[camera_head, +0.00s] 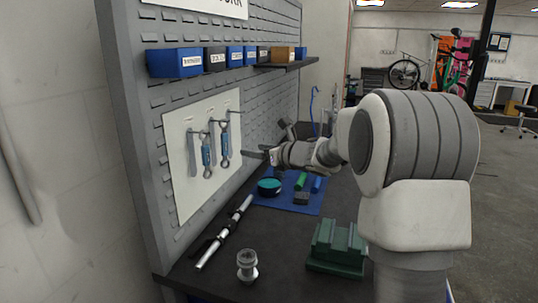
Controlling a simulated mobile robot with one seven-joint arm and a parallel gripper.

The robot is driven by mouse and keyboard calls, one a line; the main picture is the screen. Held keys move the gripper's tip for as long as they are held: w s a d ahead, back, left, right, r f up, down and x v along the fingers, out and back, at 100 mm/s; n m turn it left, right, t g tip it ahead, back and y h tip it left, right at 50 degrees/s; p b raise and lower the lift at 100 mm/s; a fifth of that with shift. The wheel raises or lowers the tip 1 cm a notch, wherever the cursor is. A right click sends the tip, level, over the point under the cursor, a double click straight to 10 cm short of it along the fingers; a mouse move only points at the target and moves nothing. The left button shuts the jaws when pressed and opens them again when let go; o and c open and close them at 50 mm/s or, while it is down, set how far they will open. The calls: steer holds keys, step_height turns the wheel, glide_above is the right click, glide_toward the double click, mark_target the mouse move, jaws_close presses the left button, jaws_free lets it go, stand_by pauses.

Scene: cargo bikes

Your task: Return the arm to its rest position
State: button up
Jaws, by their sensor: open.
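My white and grey arm (415,150) fills the right of the view and reaches forward and left over the dark workbench. My gripper (262,154) is at the far end of the arm, near the pegboard wall and just right of the white tool panel (183,148). It is open, with no object visible in it. Several wrenches with blue parts (208,150) hang on the panel, left of my gripper. The fingertips are small in the view, so the exact gap to the panel is hard to tell.
On the bench (205,283) lie a black and silver bar tool (224,232), a silver cylindrical part (247,265), a green block (337,246) and a blue mat (262,201) with small items. Labelled bins (176,62) sit on the pegboard. Open floor (505,190) lies to the right.

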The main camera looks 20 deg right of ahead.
steer(key=s+d+r+m+h+p, duration=0.25)
steer(key=s+r+m+h, duration=0.2)
steer(key=s+m, duration=0.6)
steer(key=s+d+r+m+h+p, duration=0.1)
steer(key=s+d+r+m+h, duration=0.45)
steer(key=m, duration=0.75)
steer(key=s+a+f+m+g+y, duration=0.1)
steer(key=s+a+f+m+g, duration=0.1)
steer(key=s+m, duration=0.4)
steer(key=s+a+f+m+g+y+p, duration=0.1)
steer(key=s+a+f+m+g, duration=0.2)
steer(key=s, duration=0.8)
steer(key=s+a+f+m+g+y+p, duration=0.1)
steer(key=s+a+f+m+g, duration=0.2)
steer(key=s+a+f+m, duration=0.2)
steer(key=s+a+m, duration=0.1)
steer(key=s+m, duration=0.2)
steer(key=s, duration=0.1)
steer(key=shift+s+f+m, duration=0.2)
steer(key=shift+s+m, duration=0.15)
steer(key=shift+d, duration=0.15)
